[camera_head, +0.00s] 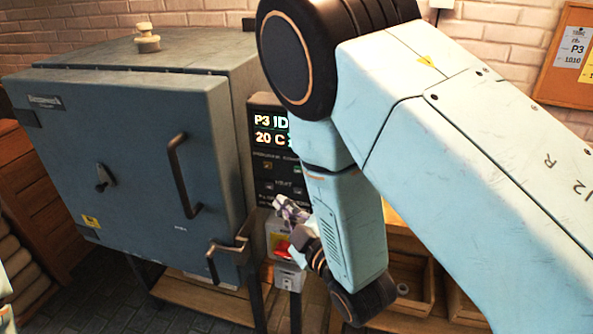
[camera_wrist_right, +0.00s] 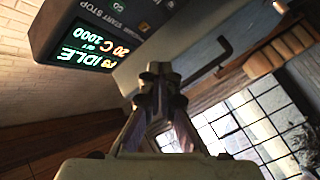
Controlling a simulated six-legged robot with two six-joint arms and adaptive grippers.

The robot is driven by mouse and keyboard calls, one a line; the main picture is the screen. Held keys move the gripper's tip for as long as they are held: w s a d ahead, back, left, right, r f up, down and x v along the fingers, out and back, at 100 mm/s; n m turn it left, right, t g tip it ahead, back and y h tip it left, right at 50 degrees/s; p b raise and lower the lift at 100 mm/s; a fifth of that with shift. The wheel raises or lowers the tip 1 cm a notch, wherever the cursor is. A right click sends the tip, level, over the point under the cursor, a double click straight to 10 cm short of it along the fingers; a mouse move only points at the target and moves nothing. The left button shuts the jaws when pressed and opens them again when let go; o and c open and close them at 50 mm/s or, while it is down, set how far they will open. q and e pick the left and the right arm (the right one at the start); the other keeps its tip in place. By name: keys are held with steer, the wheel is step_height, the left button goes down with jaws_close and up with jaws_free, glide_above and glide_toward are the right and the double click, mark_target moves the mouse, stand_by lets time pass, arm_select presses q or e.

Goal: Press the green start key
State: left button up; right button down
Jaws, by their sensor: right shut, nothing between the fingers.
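The kiln's control panel (camera_head: 262,150) is right of the kiln door, with a lit display (camera_head: 268,128) reading P3, ID and 20 C; my right arm covers its right part. In the right wrist view the panel (camera_wrist_right: 60,25) is upside down at upper left, its display (camera_wrist_right: 95,45) showing IDLE and 20 C. START and STOP lettering (camera_wrist_right: 128,14) shows at the top edge. My left gripper is not in view.
The blue-grey kiln (camera_head: 125,150) has a bar handle (camera_head: 183,175) and a latch handle (camera_head: 228,250) that juts out near my right gripper. A small box with a red part (camera_head: 283,248) is below the panel. Wooden shelving (camera_head: 410,290) stands at lower right.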

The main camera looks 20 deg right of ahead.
steer(key=w+d, duration=0.1)
steer(key=w, duration=0.1)
steer(key=w+d+b, duration=0.1)
steer(key=w+d, duration=0.1)
steer(key=w, duration=0.1)
steer(key=w+d, duration=0.1)
steer(key=w, duration=0.1)
steer(key=shift+w+d+b, duration=0.15)
steer(key=shift+d+b, duration=0.2)
steer(key=shift+b, duration=0.05)
steer(key=shift+a, duration=0.1)
steer(key=shift+a, duration=0.1)
stand_by(0.4)
stand_by(0.5)
